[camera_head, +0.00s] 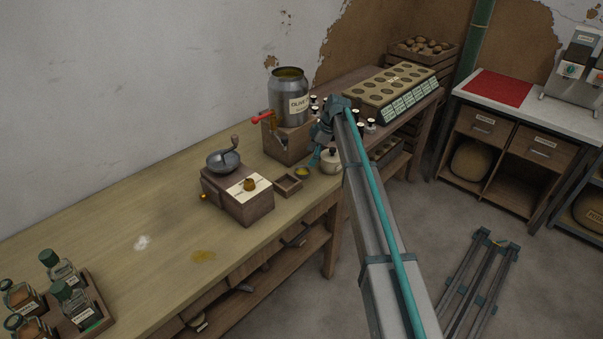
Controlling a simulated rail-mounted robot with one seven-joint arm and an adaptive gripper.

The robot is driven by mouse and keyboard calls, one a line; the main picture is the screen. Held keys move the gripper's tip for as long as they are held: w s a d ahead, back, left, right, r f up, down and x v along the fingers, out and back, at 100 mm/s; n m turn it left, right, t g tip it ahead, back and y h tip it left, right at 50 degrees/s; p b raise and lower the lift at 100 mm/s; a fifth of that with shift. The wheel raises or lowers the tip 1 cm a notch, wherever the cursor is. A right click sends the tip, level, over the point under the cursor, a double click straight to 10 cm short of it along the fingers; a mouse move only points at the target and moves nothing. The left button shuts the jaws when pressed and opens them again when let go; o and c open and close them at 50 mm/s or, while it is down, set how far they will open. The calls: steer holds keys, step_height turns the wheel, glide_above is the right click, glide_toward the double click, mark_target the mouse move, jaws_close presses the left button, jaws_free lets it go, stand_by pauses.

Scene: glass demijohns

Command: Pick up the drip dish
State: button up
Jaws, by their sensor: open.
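A small round dish (303,172) with yellow-green content, which looks like the drip dish, sits on the wooden workbench near its front edge. It is in front of the wooden stand under the metal oil can (289,97). My gripper (315,160) is open, pointing down just above and slightly right of the dish. At this size I cannot tell whether a fingertip touches it. My arm comes in from the lower right and hides part of the bench behind it.
A small wooden tray (288,186) and a hand grinder (237,190) are left of the dish. A pale lidded pot (330,161) stands close at its right. A red lever (262,117) juts from the stand. The bench's left middle is mostly clear.

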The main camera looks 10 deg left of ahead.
mark_target(303, 170)
steer(key=shift+s+p+x, duration=0.2)
steer(key=shift+p+x, duration=1.05)
steer(key=shift+x, duration=2.25)
steer(key=shift+a+r, duration=0.1)
steer(key=shift+a, duration=0.05)
steer(key=c, duration=1.3)
steer(key=shift+o, duration=0.2)
steer(key=shift+r, duration=0.15)
